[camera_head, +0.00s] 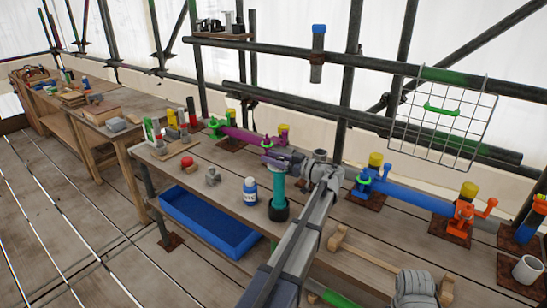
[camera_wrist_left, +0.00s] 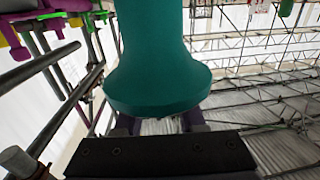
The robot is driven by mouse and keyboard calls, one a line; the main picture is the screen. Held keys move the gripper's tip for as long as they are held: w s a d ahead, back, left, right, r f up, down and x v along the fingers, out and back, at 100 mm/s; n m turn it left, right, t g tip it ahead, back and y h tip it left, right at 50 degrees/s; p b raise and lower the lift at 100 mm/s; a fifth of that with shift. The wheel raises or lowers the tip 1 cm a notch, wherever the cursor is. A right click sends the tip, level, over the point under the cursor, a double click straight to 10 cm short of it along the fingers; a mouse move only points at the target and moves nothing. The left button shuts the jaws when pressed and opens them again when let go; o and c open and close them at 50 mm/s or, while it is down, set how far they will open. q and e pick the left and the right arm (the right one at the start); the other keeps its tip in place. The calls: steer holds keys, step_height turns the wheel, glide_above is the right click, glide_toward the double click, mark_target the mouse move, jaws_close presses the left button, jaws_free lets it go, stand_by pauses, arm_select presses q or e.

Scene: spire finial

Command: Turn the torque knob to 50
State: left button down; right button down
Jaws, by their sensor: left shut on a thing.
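A teal upright piece (camera_head: 278,186) with a dark round base (camera_head: 278,210) stands over the workbench in the head view. My left gripper (camera_head: 284,162) is at its top end and is shut on it. In the left wrist view the teal piece (camera_wrist_left: 158,70) fills the middle and flares into a wide round end near my fingers. The fingertips are mostly hidden behind that flare. I cannot tell which part is the torque knob, and no scale or number is readable. My right gripper is not in view.
A blue tray (camera_head: 212,222) sits below.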

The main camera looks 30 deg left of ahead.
arm_select(q)
steer(key=n+g, duration=0.1)
steer(key=g, duration=0.1)
steer(key=n+g, duration=0.1)
steer(key=g, duration=0.1)
steer(key=n+g+h, duration=0.1)
steer(key=n+g, duration=0.1)
steer(key=shift+s, duration=0.3)
steer(key=shift+s+d+n+g+h, duration=0.1)
steer(key=shift+s+n+g+h, duration=0.1)
steer(key=shift+n+g+h, duration=0.45)
steer(key=shift+s+d+n+g+h, duration=0.1)
steer(key=shift+s+n+g+h, duration=0.25)
steer(key=shift+g, duration=0.6)
steer(key=c, duration=0.5)
jaws_free()
steer(key=shift+w, duration=0.15)
